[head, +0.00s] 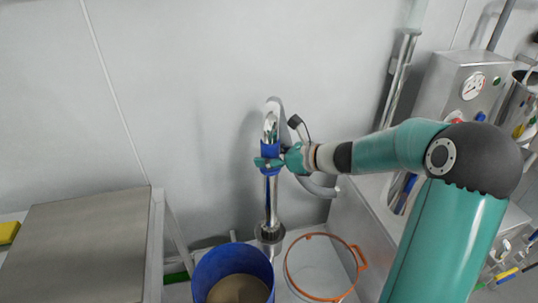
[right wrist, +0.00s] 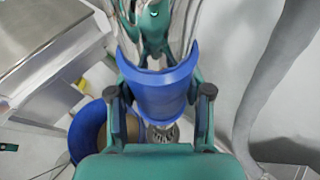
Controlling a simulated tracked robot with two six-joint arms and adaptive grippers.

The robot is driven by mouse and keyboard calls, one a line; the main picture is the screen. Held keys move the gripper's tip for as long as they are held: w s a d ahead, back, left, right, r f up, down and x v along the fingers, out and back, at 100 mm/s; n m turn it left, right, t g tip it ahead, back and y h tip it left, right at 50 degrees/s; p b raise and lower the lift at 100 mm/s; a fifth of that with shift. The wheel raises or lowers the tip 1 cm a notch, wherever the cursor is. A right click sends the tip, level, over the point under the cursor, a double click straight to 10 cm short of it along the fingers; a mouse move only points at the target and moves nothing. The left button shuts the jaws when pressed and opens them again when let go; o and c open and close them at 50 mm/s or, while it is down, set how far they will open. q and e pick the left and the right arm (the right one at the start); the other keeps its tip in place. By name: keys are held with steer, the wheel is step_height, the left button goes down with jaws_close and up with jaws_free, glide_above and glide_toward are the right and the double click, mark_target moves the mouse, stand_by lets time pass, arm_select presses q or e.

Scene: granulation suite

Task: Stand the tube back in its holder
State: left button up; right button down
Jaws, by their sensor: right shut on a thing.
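A long shiny metal tube (head: 270,205) with a blue grip sleeve (head: 269,150) hangs upright, with a grey hose at its curved top and a wider slotted foot (head: 269,236). My right gripper (head: 268,163) is shut around the tube at the blue sleeve. The blue sleeve (right wrist: 160,88) fills the middle of the right wrist view, between the gripper's links. The foot is above or beside the blue drum's right rim; I cannot tell its exact depth. I cannot make out with certainty which part is the holder. My left gripper is out of view.
A blue drum (head: 204,275) with beige contents stands at the bottom. An orange ring (head: 290,277) lies to its right. A steel-topped table (head: 80,245) is at left. A steel cabinet with a gauge (head: 473,86) is at right. The wall behind is bare.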

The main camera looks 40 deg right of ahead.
steer(key=shift+f+b, duration=3.3)
steer(key=shift+f, duration=0.45)
steer(key=shift+c, duration=2)
jaws_free()
steer(key=shift+f, duration=0.1)
steer(key=shift+s, duration=0.1)
glide_toward(277, 178)
steer(key=shift+w+a, duration=0.15)
steer(key=shift+w, duration=0.15)
